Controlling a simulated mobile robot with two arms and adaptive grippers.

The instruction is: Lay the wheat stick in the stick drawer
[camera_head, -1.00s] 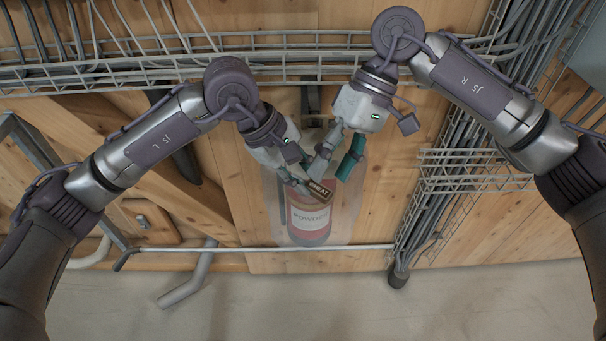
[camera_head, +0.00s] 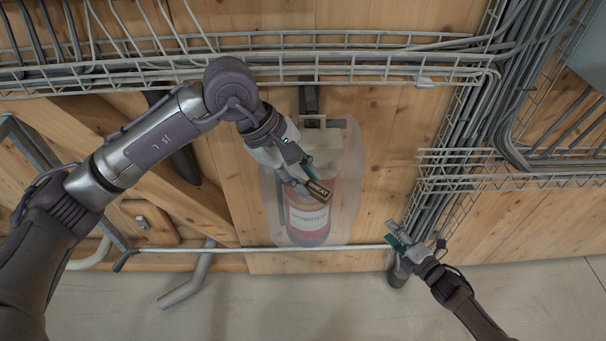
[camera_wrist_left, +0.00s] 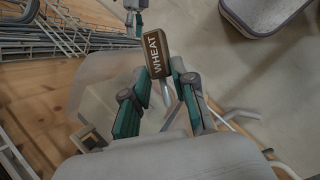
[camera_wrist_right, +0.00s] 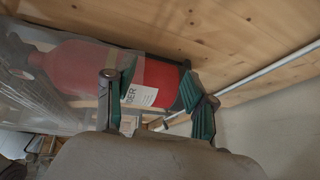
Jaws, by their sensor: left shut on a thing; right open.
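The wheat stick is a small dark brown block (camera_head: 318,191) with the word WHEAT in pale letters; it also shows in the left wrist view (camera_wrist_left: 156,53). A thin metallic part shows below the block there. My left gripper (camera_head: 302,183) is shut on the wheat stick and holds it in the air in front of the red extinguisher. In the left wrist view its green-padded fingers (camera_wrist_left: 160,88) flank the stick's lower end. My right gripper (camera_head: 397,240) is open and empty, low at the right, apart from the stick; its fingers (camera_wrist_right: 158,98) frame only background. No stick drawer can be made out.
A red extinguisher labelled POWDER (camera_head: 308,222) hangs on the wooden wall behind a translucent cover. Wire cable trays (camera_head: 330,70) cross the top and run down the right. A pale pipe (camera_head: 200,249) runs low along the wall. A grey-rimmed container (camera_wrist_left: 240,22) stands on the floor.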

